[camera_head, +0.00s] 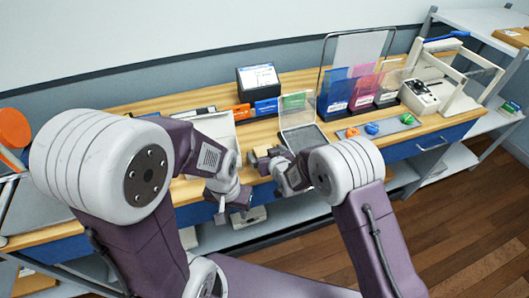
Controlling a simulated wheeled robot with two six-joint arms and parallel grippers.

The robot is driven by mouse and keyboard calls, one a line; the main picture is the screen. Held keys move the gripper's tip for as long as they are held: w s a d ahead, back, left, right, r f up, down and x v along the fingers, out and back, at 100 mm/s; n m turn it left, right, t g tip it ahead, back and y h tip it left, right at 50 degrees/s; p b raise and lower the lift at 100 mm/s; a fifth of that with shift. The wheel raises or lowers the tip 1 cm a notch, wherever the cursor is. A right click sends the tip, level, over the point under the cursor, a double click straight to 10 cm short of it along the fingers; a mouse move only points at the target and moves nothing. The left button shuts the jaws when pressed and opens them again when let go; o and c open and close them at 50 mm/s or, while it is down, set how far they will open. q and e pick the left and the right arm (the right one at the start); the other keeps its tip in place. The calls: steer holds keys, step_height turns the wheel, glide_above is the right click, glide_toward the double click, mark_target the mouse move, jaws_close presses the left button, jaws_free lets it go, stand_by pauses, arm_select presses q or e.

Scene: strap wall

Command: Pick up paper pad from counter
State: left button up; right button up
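I cannot clearly pick out a paper pad on the wooden counter (188,192). A white, sheet-like thing (214,127) stands on the counter behind my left forearm, partly hidden. My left gripper (232,209) hangs at the counter's front edge, and its fingers are too small to read. My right gripper (268,162) is just above and to the right of it, over the counter. A small tan piece shows at its tip; I cannot tell whether it is held or lies behind.
A clear stand with a dark base (309,138) is right of my grippers. Blue, pink and clear file holders (338,94), a grey tray with small colored items (379,128) and a white machine (420,94) stand farther right. A dark-framed box (258,79) is at the back.

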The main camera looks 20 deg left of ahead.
mark_target(266, 145)
steer(key=c, duration=1.2)
steer(key=shift+o, duration=0.2)
steer(key=shift+r, duration=0.55)
step_height(266, 145, up, 3)
steer(key=shift+f, duration=0.1)
steer(key=s+d+r, duration=0.2)
steer(key=d+r, duration=0.5)
steer(key=d, duration=0.4)
steer(key=shift+s+d+b, duration=0.2)
steer(key=shift+s+b, duration=0.15)
